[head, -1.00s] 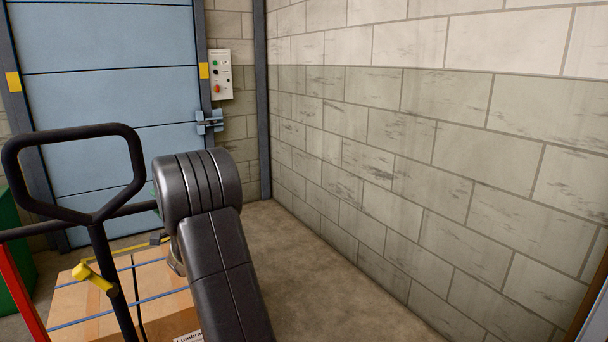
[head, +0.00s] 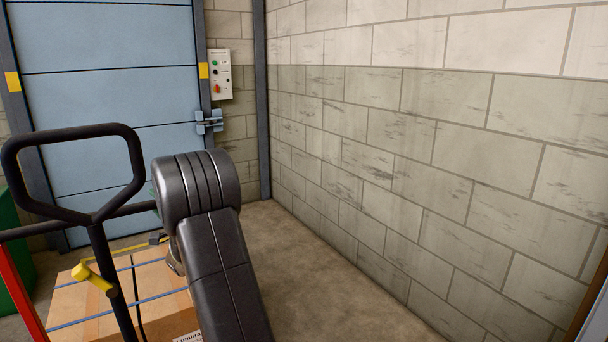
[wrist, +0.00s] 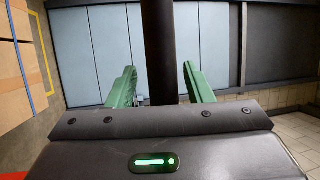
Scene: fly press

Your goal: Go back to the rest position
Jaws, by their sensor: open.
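The wrist camera looks toward the light blue panelled door (wrist: 215,50), which also shows in the head view (head: 110,90) at the left.
A black looped handle (head: 75,170) stands at the left, close to my arm. Strapped cardboard boxes (head: 75,310) sit below it. A control box (head: 220,75) hangs on the wall by the door. Bare floor (head: 310,270) lies right of my arm, along the block wall (head: 420,150).

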